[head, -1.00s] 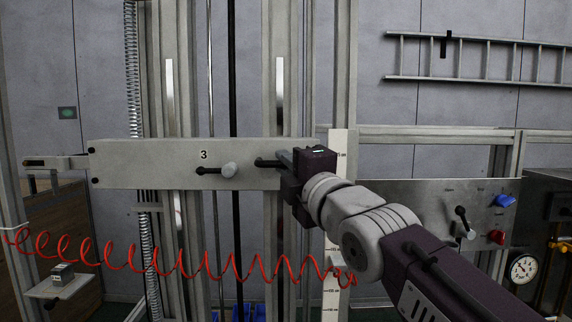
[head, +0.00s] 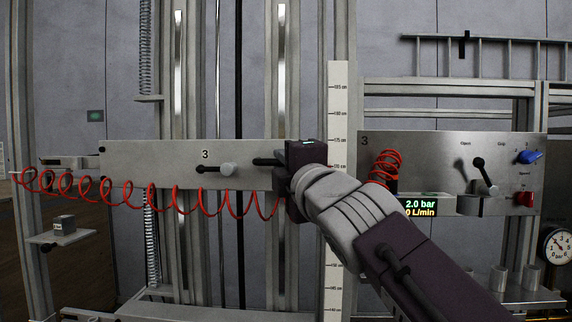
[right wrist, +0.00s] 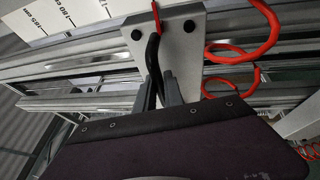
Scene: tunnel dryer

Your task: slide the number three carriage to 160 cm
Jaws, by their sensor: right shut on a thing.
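The number three carriage (head: 140,165) is a wide grey plate marked 3, lying across the vertical rails. My right gripper (head: 286,162) is shut on that handle, which also shows between the fingers in the right wrist view (right wrist: 154,60). The white cm scale (head: 338,105) stands upright just right of the carriage. My right gripper and forearm hide part of it near carriage height, so the exact reading is unclear. My left gripper is out of view.
A red coiled hose (head: 150,205) hangs in front of the carriage. A control panel (head: 430,150) marked 3, with a lever and blue and red knobs, stands at right. A small shelf (head: 68,237) holding a block is at lower left. A ladder hangs behind.

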